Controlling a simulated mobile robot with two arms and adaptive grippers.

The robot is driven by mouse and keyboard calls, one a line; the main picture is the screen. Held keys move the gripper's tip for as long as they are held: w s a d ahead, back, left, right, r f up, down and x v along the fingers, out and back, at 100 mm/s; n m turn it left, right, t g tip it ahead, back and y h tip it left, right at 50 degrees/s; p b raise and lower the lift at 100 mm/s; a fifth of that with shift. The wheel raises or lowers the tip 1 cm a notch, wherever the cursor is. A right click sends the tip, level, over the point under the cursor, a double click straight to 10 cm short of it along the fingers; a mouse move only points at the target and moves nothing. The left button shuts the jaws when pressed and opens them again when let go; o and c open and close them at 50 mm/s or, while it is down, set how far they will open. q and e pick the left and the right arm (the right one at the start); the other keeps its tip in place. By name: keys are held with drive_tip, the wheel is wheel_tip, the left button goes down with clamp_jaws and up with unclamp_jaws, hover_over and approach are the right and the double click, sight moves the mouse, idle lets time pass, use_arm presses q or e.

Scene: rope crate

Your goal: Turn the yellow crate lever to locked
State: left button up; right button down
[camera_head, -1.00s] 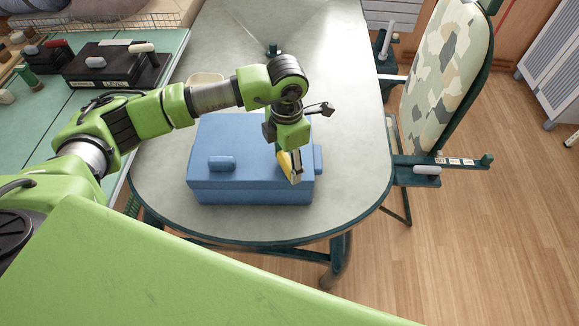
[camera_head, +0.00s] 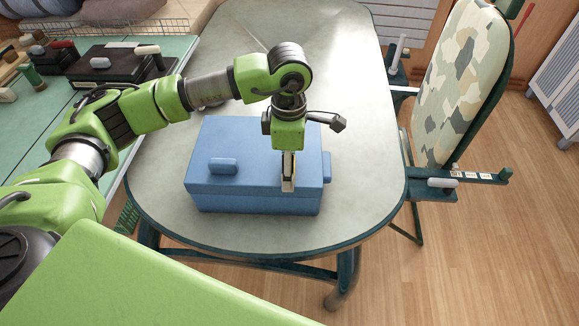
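The blue crate (camera_head: 230,198) stands on the grey oval table (camera_head: 370,190), with a blue knob on its lid at left and a blue block on its right side. My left gripper (camera_head: 288,187) points down over the crate's front right part. A yellow piece, which looks like the lever (camera_head: 292,165), shows at the fingers and is mostly hidden by them. It looks more upright than slanted. I cannot tell whether the fingers are closed on it. My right gripper is out of view.
A green bench (camera_head: 30,130) with a black box (camera_head: 110,68) is at the left. A camouflage-patterned board (camera_head: 455,90) and a stand with a grey handle (camera_head: 440,183) are to the right of the table. The table's right side is clear.

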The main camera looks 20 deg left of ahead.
use_arm(q)
drive_tip(key=o, duration=1.1)
wheel_tip(320, 180, up, 12)
idle(0.5)
